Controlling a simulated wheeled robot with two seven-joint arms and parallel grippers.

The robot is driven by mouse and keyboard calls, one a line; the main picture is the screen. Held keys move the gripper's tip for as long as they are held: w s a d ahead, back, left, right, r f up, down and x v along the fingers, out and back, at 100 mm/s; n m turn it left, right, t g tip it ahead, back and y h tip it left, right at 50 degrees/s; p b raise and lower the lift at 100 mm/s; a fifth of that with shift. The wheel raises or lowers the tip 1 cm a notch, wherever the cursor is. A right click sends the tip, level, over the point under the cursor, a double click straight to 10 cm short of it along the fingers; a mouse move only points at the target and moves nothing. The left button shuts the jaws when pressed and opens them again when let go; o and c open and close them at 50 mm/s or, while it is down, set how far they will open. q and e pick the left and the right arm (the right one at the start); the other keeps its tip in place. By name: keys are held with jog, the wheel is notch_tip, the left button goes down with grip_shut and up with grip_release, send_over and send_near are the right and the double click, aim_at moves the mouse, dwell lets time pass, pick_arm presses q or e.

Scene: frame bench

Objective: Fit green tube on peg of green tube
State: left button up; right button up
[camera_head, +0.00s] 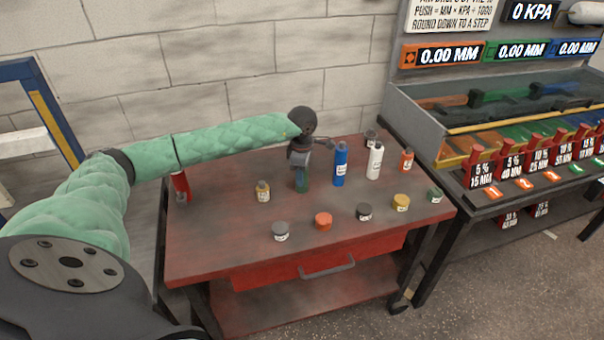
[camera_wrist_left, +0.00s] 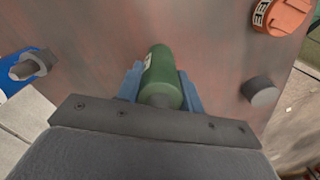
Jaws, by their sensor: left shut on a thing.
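My left gripper (camera_head: 301,168) is shut on a green tube (camera_head: 302,185), its fingers pointing down over the red bench. In the left wrist view the green tube (camera_wrist_left: 160,80) sits between the two blue fingers (camera_wrist_left: 160,88); it is bottle-shaped with a pale label on its side. I cannot tell whether its base touches the bench top. A small green-topped jar (camera_head: 435,195) stands at the bench's right end. I cannot make out a peg for the green tube. My right gripper is not in view.
The red bench (camera_head: 225,245) also holds a blue bottle (camera_head: 340,165), a white bottle (camera_head: 375,162), an amber bottle (camera_head: 263,191) and an orange one (camera_head: 406,160). Grey (camera_head: 280,232), orange (camera_head: 323,221), black (camera_head: 364,212) and yellow (camera_head: 401,203) jars line the front. A grey rack (camera_head: 430,125) stands right.

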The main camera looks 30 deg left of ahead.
pick_arm(q)
jog(key=o, duration=1.3)
jog(key=shift+r, duration=0.5)
notch_tip(320, 180, up, 7)
jog(key=shift+f+b, duration=0.1)
jog(key=shift+b, duration=0.95)
